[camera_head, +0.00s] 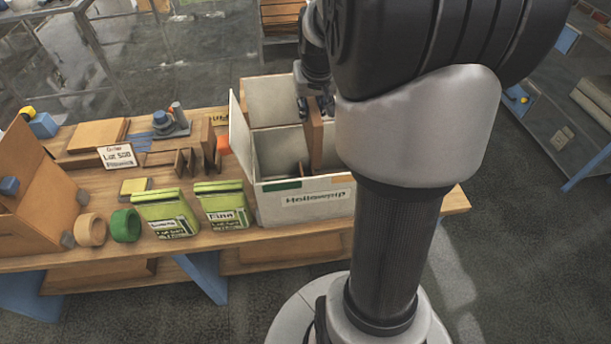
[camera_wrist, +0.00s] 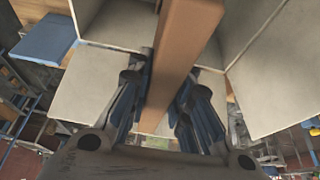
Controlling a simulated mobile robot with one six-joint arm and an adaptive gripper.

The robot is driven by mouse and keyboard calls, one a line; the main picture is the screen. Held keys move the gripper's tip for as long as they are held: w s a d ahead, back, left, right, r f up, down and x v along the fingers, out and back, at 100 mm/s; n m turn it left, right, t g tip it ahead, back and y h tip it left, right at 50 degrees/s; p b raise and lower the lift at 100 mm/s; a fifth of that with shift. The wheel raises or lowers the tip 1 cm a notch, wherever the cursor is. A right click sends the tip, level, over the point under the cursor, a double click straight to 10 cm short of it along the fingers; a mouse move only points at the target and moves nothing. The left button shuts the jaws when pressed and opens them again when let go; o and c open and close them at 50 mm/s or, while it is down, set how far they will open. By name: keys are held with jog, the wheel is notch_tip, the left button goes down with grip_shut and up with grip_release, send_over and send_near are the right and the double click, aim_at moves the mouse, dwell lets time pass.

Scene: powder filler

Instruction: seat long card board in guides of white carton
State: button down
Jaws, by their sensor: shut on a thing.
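The white carton (camera_head: 305,208) stands on the table with its flaps open and a label on its front. My gripper (camera_head: 315,112) is over the carton's right back part. It is shut on the long card board (camera_head: 316,138), a brown upright strip whose lower part reaches down into the carton. In the wrist view the long card board (camera_wrist: 180,55) runs between the fingers (camera_wrist: 160,110) toward the carton's pale walls (camera_wrist: 110,22). Low brown edges show inside the carton in the head view. Whether the board touches the guides is hidden. My arm covers the carton's right side.
Two green packets (camera_head: 221,204) stand left of the carton. Small brown dividers (camera_head: 185,162) and a dark-blue-topped device (camera_head: 170,122) are behind them. A green tape roll (camera_head: 126,225) and a tan roll (camera_head: 90,230) lie farther left, beside a brown slanted box (camera_head: 30,190).

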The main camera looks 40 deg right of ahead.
notch_tip(320, 180, down, 24)
jog(key=b, duration=0.7)
